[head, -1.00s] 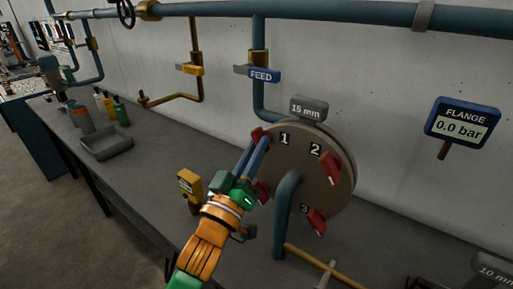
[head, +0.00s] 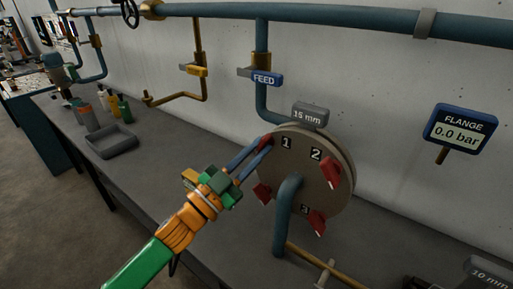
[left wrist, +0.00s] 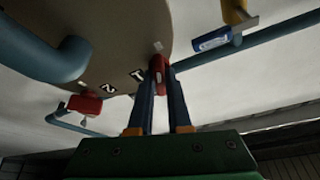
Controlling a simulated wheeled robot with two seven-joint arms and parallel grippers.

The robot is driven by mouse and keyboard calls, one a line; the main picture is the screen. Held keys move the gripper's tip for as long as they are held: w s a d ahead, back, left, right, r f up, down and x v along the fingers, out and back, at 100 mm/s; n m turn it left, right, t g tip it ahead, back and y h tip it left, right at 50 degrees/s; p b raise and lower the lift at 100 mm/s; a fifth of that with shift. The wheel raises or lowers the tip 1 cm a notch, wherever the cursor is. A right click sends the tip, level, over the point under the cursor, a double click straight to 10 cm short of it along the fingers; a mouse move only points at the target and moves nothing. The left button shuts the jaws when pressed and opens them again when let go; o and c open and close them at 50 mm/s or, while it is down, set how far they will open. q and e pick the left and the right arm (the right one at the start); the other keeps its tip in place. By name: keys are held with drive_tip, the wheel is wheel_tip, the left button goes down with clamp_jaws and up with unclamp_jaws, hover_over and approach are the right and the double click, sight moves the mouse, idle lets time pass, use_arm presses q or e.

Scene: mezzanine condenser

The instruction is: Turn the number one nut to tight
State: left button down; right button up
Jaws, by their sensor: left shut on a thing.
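The round flange (head: 320,180) stands on the bench with numbers 1, 2 and 3 on its face. The number one nut (head: 265,142) is red and sits at the flange's upper left, beside the 1. My left gripper (head: 262,148) reaches it from the lower left, its blue fingers shut on the nut. In the left wrist view the red nut (left wrist: 158,68) shows between the two fingertips. The number two nut (head: 331,169), the number three nut (head: 317,221) and another red nut (head: 262,194) at the lower left are untouched. My right gripper is not in view.
A blue-grey pipe (head: 284,215) rises in front of the flange. A FEED tag (head: 266,79) hangs on the pipe above. A FLANGE display (head: 460,130) reads 0.0 bar. A grey tray (head: 110,141) and bottles stand at the bench's left.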

use_arm(q)
drive_tip(key=shift+r+m+g, duration=0.15)
drive_tip(key=shift+m+g, duration=0.15)
drive_tip(key=shift+m, duration=0.5)
drive_tip(key=shift+a+m+h, duration=0.1)
drive_tip(key=shift+m+h, duration=0.2)
drive_tip(key=c, duration=0.9)
unclamp_jaws()
drive_tip(key=shift+w, duration=0.15)
drive_tip(key=shift+o, duration=0.2)
drive_tip(key=shift+s+a+f, duration=0.15)
drive_tip(key=shift+s+f, duration=0.1)
drive_tip(key=shift+f, duration=0.15)
drive_tip(key=b+v, duration=0.2)
drive_tip(key=v, duration=0.4)
drive_tip(key=shift+a, duration=0.2)
